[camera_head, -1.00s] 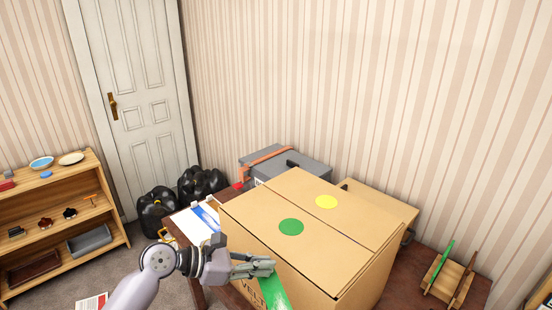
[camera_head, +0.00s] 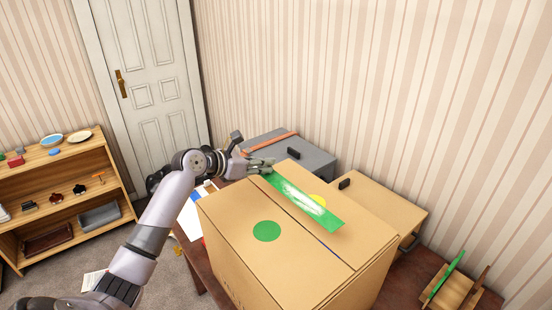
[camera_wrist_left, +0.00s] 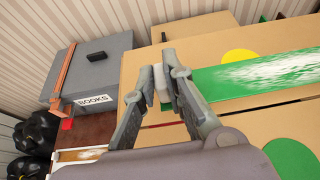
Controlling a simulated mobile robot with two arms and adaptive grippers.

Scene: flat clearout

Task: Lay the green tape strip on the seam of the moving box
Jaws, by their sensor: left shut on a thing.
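The large cardboard moving box (camera_head: 225,215) stands on the table, its top split by a straight seam. A green dot (camera_head: 267,231) lies on one flap and a yellow dot (camera_head: 317,201), partly covered in the head view, on the other. My left gripper (camera_head: 262,165) is shut on one end of the green tape strip (camera_head: 305,200), above the far end of the box top. The strip, with a white glare, runs roughly along the seam, on the yellow-dot side of it in the wrist view (camera_wrist_left: 265,75). I cannot tell whether it touches the cardboard. My right gripper is not in view.
A grey box (camera_head: 300,152) labelled BOOKS, with an orange strap, stands behind the gripper. A smaller cardboard box (camera_head: 385,200) is behind the moving box. A wooden rack (camera_head: 452,288) is at the right. Shelves (camera_head: 70,165) stand at the left.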

